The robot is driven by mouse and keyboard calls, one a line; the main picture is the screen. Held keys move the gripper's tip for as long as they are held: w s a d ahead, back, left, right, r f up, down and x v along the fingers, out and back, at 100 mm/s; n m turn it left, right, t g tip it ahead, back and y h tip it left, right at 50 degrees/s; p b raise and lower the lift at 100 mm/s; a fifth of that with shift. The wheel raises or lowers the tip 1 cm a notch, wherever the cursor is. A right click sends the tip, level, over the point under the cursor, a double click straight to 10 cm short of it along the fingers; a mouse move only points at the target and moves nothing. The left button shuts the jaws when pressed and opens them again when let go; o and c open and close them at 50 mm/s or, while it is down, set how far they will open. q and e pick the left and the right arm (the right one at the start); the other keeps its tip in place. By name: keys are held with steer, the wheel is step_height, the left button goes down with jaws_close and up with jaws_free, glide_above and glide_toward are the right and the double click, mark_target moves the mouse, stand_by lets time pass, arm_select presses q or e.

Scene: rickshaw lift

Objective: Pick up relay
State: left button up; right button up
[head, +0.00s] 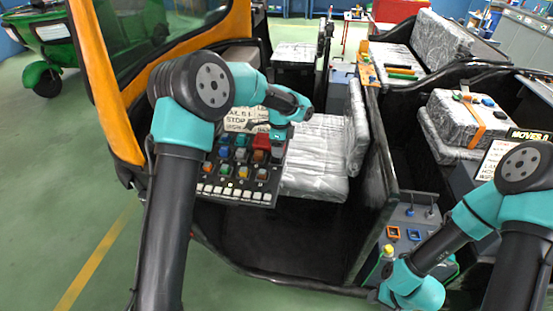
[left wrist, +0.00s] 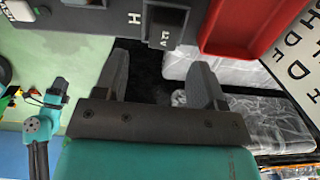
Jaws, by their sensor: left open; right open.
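No part is clearly marked as the relay, so I cannot tell which it is. A dark panel (head: 233,190) with several coloured relay-like blocks and switches stands beside the silver seat. My left gripper (head: 262,124) is above the panel's far edge, near a red block (head: 261,142) and a lettered sign. In the left wrist view its two dark fingers (left wrist: 159,68) are apart with nothing between them. A dark lettered block (left wrist: 166,24) and a red tray-like part (left wrist: 236,28) lie beyond the fingertips. My right gripper (head: 380,268) is low at the right; its fingers are mostly hidden.
A silver-wrapped seat (head: 316,165) lies right of the panel. A grey box (head: 408,215) with orange and blue sockets stands near my right gripper. An orange post (head: 105,85) rises at the left. Green floor (head: 60,190) is open there.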

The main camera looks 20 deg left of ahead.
arm_select(q)
steer(key=shift+w+a+f, duration=0.1)
steer(key=shift+a+f, duration=0.05)
steer(key=shift+f, duration=1.15)
steer(key=shift+w+a+f, duration=0.1)
steer(key=shift+f, duration=1.15)
steer(key=c, duration=1)
